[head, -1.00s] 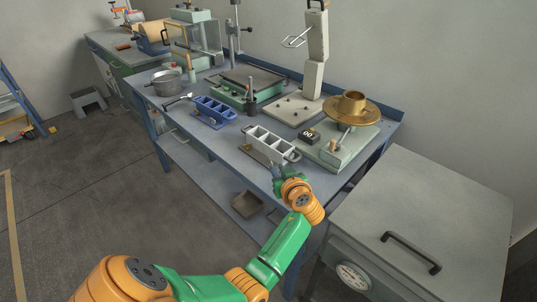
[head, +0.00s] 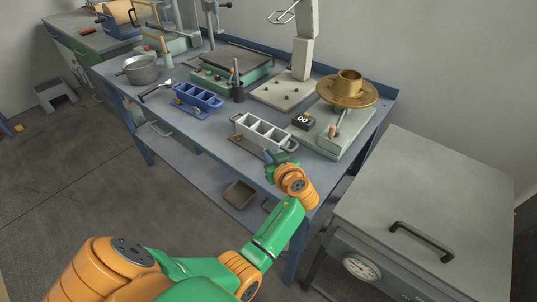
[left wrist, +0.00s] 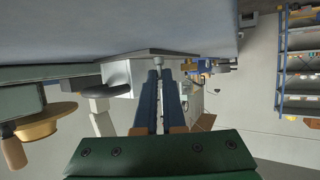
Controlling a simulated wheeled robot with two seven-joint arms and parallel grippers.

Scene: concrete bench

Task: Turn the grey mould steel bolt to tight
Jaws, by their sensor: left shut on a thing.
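The grey mould (head: 241,130), a light grey block with several open compartments, stands near the front edge of the bench. My left gripper (head: 267,157) is at the mould's front right end. In the left wrist view, the grey mould (left wrist: 117,74) lies just beyond the blue fingers (left wrist: 159,76). The fingers are shut on the steel bolt (left wrist: 158,62), of which a short light grey length shows at the fingertips. The rest of the bolt is hidden, so I cannot tell how tight it is. My right gripper is not in view.
A blue mould (head: 196,96) stands left of the grey one. A small black counter (head: 304,121) and a stand with a brass pan (head: 347,94) are behind and right. A grey cabinet (head: 430,195) stands close right of my arm.

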